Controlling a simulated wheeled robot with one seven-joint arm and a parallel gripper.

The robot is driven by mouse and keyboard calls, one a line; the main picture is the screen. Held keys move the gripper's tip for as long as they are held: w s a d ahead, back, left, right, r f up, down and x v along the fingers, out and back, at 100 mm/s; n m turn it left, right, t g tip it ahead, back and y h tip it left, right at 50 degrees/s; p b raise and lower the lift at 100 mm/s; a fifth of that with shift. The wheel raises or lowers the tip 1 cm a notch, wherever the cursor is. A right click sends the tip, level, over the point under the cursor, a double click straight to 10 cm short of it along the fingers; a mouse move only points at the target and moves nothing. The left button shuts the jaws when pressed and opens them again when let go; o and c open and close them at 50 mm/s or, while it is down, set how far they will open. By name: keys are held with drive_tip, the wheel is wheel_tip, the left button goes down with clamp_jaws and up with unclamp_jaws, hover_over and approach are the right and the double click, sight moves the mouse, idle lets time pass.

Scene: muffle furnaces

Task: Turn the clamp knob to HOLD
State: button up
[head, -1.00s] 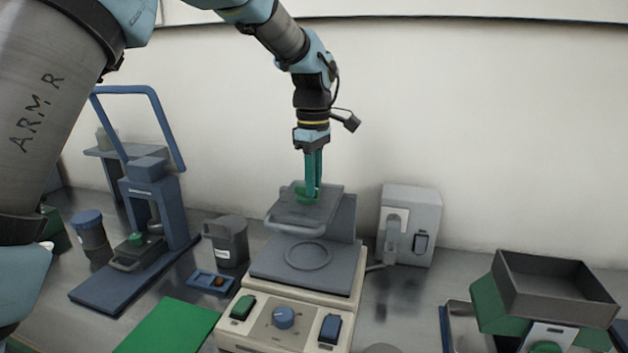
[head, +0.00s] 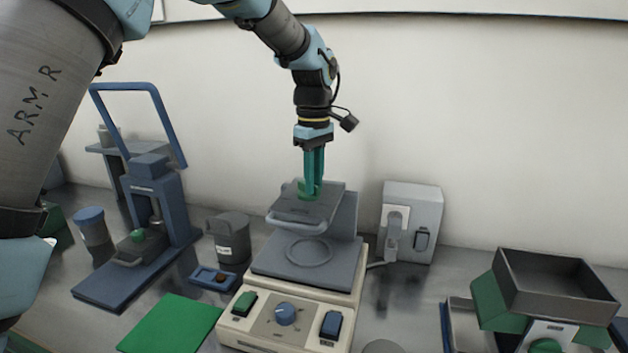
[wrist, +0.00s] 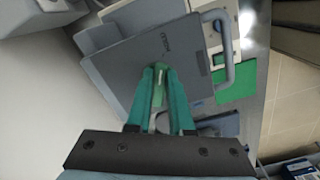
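A grey clamp plate (head: 322,203) with a looped front handle sits over the cream-based machine (head: 270,338) in the middle. A green knob (head: 303,191) stands on top of the plate. My gripper (head: 309,193) points straight down, its teal fingertips at the green knob. In the wrist view my gripper (wrist: 158,75) has its fingers close together, with a narrow gap and a pale strip between them over the plate (wrist: 125,75). The fingers hide most of the knob, so I cannot tell whether they grip it. A blue dial (head: 286,314) is on the front panel.
A blue press (head: 155,205) with a tall frame stands left. A grey wall box (head: 411,222) is right of the machine. A dark tray (head: 555,288) on green supports is at the right. A green mat (head: 170,325) lies front left.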

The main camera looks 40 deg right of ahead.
drive_tip(key=o, duration=0.4)
wheel_tip(320, 180, up, 11)
drive_tip(key=shift+f+b, duration=0.1)
drive_tip(key=shift+b, duration=1.05)
drive_tip(key=w+a+f, duration=0.3)
drive_tip(key=w+a, duration=0.2)
drive_tip(key=a, duration=0.3)
drive_tip(key=w+a+f+m, duration=0.1)
drive_tip(key=w+a+f, duration=0.3)
drive_tip(key=a, duration=0.5)
drive_tip(key=w+a+f, duration=0.3)
drive_tip(key=w+a, duration=0.2)
drive_tip(key=a, duration=0.3)
drive_tip(key=shift+m+t, duration=0.8)
drive_tip(key=s+a+f, duration=0.3)
drive_tip(key=a, duration=0.5)
drive_tip(key=s+a+f, duration=0.3)
drive_tip(key=a, duration=0.5)
drive_tip(key=s+a+f, duration=0.2)
drive_tip(key=a+f, duration=0.1)
drive_tip(key=a, duration=0.5)
drive_tip(key=shift+s+a+f, duration=0.15)
drive_tip(key=shift+s+f, duration=0.15)
drive_tip(key=shift+s, duration=0.1)
